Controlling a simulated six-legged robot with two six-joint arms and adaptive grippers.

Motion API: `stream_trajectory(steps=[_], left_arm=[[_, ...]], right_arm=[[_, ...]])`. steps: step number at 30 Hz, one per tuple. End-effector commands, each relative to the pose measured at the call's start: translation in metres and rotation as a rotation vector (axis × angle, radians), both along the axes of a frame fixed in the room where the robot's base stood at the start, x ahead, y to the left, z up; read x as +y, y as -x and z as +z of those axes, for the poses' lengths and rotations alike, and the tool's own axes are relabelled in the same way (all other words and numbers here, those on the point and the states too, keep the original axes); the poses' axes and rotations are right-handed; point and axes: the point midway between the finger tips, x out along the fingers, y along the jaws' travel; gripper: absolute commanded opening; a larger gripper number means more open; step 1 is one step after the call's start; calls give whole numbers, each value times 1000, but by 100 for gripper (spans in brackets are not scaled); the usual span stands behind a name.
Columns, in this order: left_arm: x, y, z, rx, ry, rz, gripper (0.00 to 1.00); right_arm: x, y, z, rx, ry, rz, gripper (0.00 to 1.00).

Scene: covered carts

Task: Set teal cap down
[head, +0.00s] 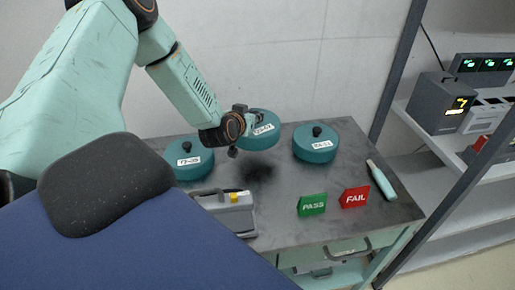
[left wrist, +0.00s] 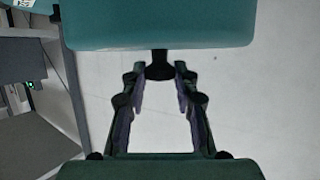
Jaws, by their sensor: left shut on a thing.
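A teal cap (head: 262,138) with a white label hangs in the air above the back of the grey table (head: 285,225), over a dark shadow. My left gripper (head: 250,118) is at the cap's top and partly hides it. In the left wrist view, the cap (left wrist: 155,25) fills the top edge, and the left gripper (left wrist: 160,72) is shut on its black knob (left wrist: 160,63). My right gripper is not in view.
Two similar labelled teal caps stand on the table, one at left (head: 190,167) and one at right (head: 315,150). A grey case (head: 232,215), a green PASS sign (head: 312,205), a red FAIL sign (head: 354,197) and a pale teal bottle-like object (head: 381,180) lie nearer. A shelf rack (head: 440,150) stands right.

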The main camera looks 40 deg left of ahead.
Motion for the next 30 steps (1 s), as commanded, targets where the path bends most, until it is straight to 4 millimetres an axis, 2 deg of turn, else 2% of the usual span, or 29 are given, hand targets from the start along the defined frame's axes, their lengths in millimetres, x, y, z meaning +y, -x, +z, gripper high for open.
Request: stream_trajectory(steps=[1,3,11,17,29,30], left_arm=[[-1,1,-16,5,-3,-3,0],[-1,2,-30,5,-3,-2,0],[-1,1,-55,2,-2,-2,0],[0,0,-82,2,-3,-2,0],[1,-2,-88,-1,0,-1,0],[1,-2,-88,0,0,-1,32]], right_arm=[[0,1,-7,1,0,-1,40],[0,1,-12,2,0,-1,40],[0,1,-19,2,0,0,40],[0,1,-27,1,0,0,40],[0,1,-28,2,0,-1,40],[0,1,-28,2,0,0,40]])
